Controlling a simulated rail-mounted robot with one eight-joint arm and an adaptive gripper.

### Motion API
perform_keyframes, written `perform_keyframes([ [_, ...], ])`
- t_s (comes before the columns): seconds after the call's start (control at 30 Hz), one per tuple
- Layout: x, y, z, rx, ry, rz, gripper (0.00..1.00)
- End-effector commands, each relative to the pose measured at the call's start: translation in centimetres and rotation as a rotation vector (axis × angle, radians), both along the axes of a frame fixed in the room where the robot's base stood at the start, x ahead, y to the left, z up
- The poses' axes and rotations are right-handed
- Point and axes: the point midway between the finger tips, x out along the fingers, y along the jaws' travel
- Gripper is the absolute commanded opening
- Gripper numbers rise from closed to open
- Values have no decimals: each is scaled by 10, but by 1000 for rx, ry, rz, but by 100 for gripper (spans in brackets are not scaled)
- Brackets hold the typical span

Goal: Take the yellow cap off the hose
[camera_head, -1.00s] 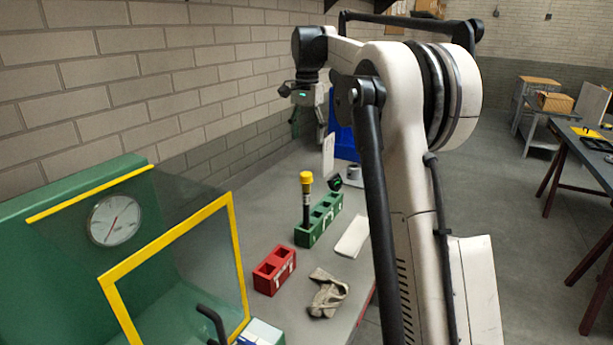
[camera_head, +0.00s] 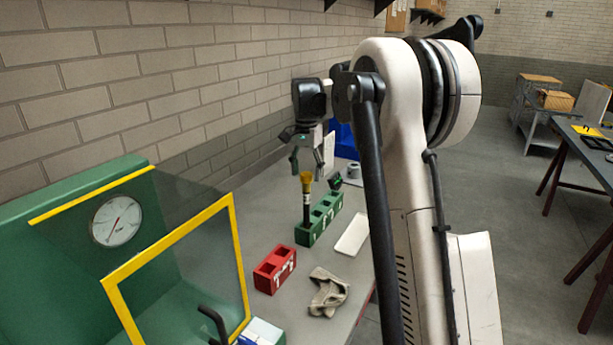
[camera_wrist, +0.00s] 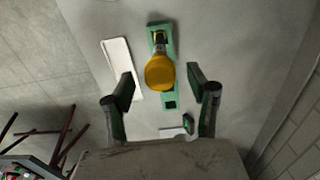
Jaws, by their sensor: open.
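The yellow cap (camera_head: 306,178) sits on the top end of a dark hose (camera_head: 306,207), which stands upright in the green block holder (camera_head: 320,216). My gripper (camera_head: 307,163) is open and empty, pointing down above the cap. In the wrist view the cap (camera_wrist: 160,72) shows from above, ahead of and between the two fingers of my gripper (camera_wrist: 160,84). The cap hides most of the hose there. The fingers look apart from the cap, though the exact height gap is hard to tell.
A red block holder (camera_head: 274,270), a cloth glove (camera_head: 328,292) and a white flat piece (camera_head: 352,235) lie on the grey table (camera_head: 270,215). A green cabinet with a yellow-framed clear door (camera_head: 180,240) stands at the left front. A brick wall (camera_head: 150,90) runs behind.

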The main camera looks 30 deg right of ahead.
Motion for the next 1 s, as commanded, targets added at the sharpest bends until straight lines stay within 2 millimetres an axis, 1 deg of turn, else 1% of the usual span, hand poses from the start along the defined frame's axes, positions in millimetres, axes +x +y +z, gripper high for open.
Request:
perform_keyframes([
  [0.27, 0, 0, -3, 0, 0, 0, 53],
  [0.4, 0, 0, -3, 0, 0, 0, 35],
  [0.47, 0, 0, -3, 0, 0, 0, 27],
  [0.83, 0, 0, -2, 0, 0, 0, 26],
  [1.0, 0, 0, 4, 0, 0, 0, 26],
])
